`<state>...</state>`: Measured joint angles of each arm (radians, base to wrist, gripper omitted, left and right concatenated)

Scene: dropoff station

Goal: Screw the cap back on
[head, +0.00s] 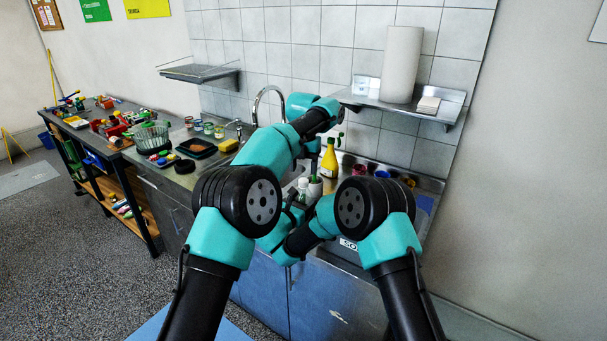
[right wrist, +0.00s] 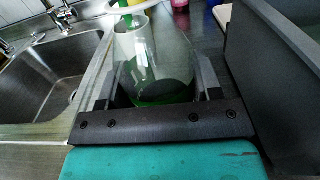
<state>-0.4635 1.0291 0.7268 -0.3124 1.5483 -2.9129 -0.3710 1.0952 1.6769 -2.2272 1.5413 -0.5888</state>
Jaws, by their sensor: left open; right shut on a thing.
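In the right wrist view my right gripper (right wrist: 152,95) is shut around a clear bottle (right wrist: 170,62) with green liquid low in it. I cannot make out the cap or whether anything sits on the bottle's neck.
A yellow bottle (head: 329,160) stands at the back. The sink (right wrist: 50,80) lies left in the wrist view, a dark box wall (right wrist: 265,75) right.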

